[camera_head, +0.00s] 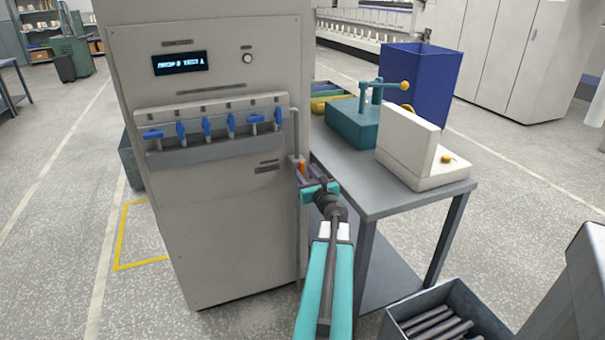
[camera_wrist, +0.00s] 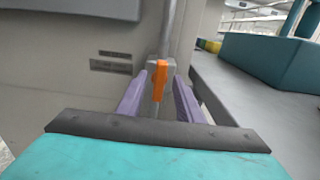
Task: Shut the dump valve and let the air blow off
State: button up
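The dump valve is a grey block on a vertical pipe at the cabinet's right side, with an orange lever (camera_wrist: 159,80). In the wrist view the lever stands nearly upright, in line with the pipe. The orange lever also shows in the head view (camera_head: 302,168), partly hidden by my gripper. My gripper (camera_wrist: 160,92) has purple fingers set apart, one on each side of the lever. A gap shows between each finger and the lever, so it is open around or just short of it. The exact depth is hard to tell.
The grey cabinet (camera_head: 220,230) carries a row of blue-handled valves (camera_head: 207,127) and a lit display (camera_head: 180,63). A table (camera_head: 375,197) close on the right holds a teal device (camera_head: 352,124) and a cream block (camera_head: 408,140). A bin of dark rods (camera_head: 400,318) stands at lower right.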

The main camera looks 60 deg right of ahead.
jog(key=shift+w+d, duration=0.35)
jog(key=shift+w, duration=0.15)
